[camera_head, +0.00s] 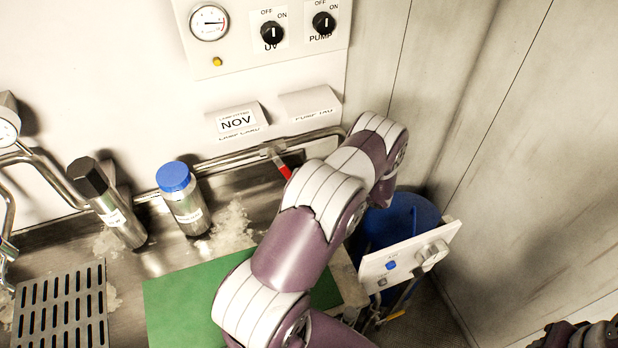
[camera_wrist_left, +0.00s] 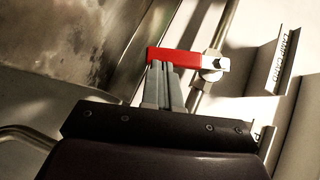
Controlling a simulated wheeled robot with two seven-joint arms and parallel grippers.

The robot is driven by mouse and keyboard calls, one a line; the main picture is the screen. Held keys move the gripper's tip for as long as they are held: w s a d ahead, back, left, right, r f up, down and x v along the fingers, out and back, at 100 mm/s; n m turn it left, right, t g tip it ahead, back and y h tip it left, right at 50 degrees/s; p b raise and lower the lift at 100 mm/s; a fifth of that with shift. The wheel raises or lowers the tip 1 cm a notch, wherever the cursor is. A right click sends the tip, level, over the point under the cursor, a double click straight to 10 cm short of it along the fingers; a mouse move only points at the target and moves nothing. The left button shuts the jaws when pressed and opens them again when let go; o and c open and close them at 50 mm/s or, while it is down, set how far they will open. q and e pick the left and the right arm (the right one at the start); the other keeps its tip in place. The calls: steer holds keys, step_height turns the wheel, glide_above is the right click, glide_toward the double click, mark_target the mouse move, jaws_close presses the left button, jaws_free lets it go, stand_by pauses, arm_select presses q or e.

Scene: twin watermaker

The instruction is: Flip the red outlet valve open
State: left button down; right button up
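The red outlet valve handle (camera_head: 285,170) shows in the head view just left of my left arm, on the pipe along the back wall. In the left wrist view the red handle (camera_wrist_left: 180,58) lies across the picture, with its silver valve body (camera_wrist_left: 212,62) at its right end. My left gripper (camera_wrist_left: 159,66) has its two grey fingers close together, with no handle seen between them. The fingertips overlap the handle's lower edge near its left end; I cannot tell whether they touch. In the head view this gripper is hidden by my arm. My right gripper does not show clearly.
A blue-capped bottle (camera_head: 184,200) and a dark-capped cylinder (camera_head: 110,205) stand on the metal counter. A green mat (camera_head: 185,300) and a slotted drain plate (camera_head: 62,310) lie in front. A blue bucket (camera_head: 400,215) and a switch panel (camera_head: 410,255) are at the right. A card holder (camera_wrist_left: 268,68) is near the valve.

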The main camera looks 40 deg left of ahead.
arm_select(q)
steer(key=shift+s+a+f+m+g+y+b, duration=0.3)
steer(key=shift+s+f+m+g+y+b, duration=0.4)
steer(key=shift+b, duration=0.5)
steer(key=shift+s+a+f+m+y+b, duration=0.3)
steer(key=shift+m+y+b, duration=0.25)
steer(key=shift+b, duration=0.25)
steer(key=shift+s+r, duration=0.1)
steer(key=shift+s, duration=0.05)
steer(key=b+v, duration=0.2)
steer(key=v, duration=0.5)
steer(key=shift+d, duration=0.2)
